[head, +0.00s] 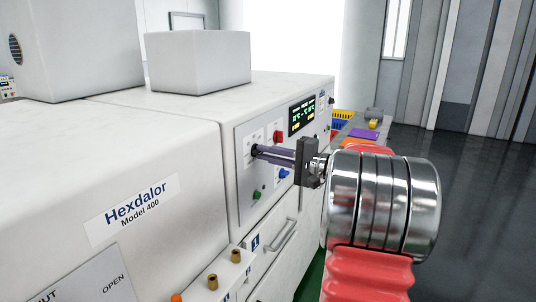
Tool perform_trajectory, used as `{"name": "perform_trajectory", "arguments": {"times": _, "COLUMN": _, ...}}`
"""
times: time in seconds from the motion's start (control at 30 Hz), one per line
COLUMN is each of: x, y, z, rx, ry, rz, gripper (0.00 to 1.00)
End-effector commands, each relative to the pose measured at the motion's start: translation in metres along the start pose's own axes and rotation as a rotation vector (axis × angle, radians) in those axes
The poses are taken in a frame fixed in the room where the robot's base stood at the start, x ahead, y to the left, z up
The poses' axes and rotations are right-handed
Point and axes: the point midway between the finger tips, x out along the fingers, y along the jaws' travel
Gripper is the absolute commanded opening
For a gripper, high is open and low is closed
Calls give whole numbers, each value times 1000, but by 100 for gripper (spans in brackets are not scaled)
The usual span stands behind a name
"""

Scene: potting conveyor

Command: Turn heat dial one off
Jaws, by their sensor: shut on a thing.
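The heat dial (254,151) is a small dark knob on the light grey control panel (245,184) of the white machine. My gripper (258,151) reaches the panel from the right, its long purple-grey fingers closed around the dial. The fingers cover most of the dial, so its pointer and setting are hidden. I cannot read the label that numbers it. A lit display (302,115) with green and yellow figures is on the panel, right of and above the dial.
Near the dial are a red knob (278,137), a blue knob (283,173) and a green knob (256,194). A drawer handle (283,235) and brass fittings (236,256) are below. The dark floor (490,210) on the right is clear.

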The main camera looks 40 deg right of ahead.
Motion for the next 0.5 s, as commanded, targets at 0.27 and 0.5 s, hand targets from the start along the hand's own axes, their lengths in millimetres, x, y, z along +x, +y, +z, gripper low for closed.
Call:
{"name": "perform_trajectory", "arguments": {"times": 0.27, "x": 0, "y": 5, "z": 1, "rx": -72, "ry": -3, "rz": 6, "gripper": 0}}
{"name": "perform_trajectory", "arguments": {"times": 0.5, "x": 0, "y": 6, "z": 1, "rx": -80, "ry": -5, "rz": 7, "gripper": 0}}
